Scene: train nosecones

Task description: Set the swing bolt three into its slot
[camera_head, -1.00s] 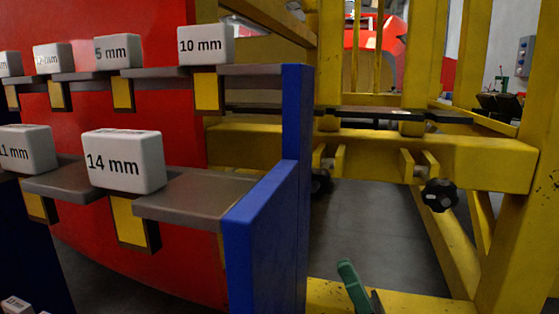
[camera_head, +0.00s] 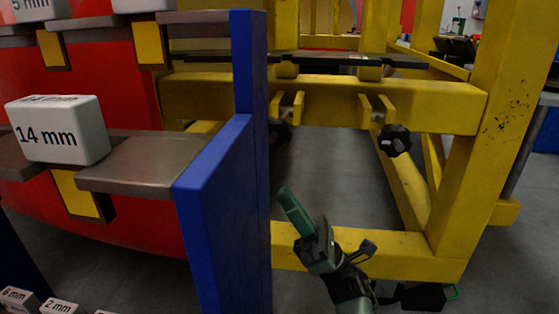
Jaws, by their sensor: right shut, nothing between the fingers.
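Two swing bolts with dark knobs hang below the yellow crossbeam: one at the right (camera_head: 396,140), and one at the left (camera_head: 280,134), partly hidden behind the blue panel's edge. Each hangs at a pair of yellow lugs with a slot between them: the right slot bracket (camera_head: 385,108) and the left slot bracket (camera_head: 298,106). I cannot tell which bolt is number three. My right gripper (camera_head: 287,198), with green fingers, is shut and empty. In the picture it is below the left bolt and left of the right bolt, apart from both. My left gripper is out of view.
A blue upright panel (camera_head: 215,190) stands close on the left, beside shelves with white labelled boxes such as the 14 mm box (camera_head: 60,130). A thick yellow post (camera_head: 500,110) stands right. A lower yellow beam (camera_head: 400,250) lies behind my right arm.

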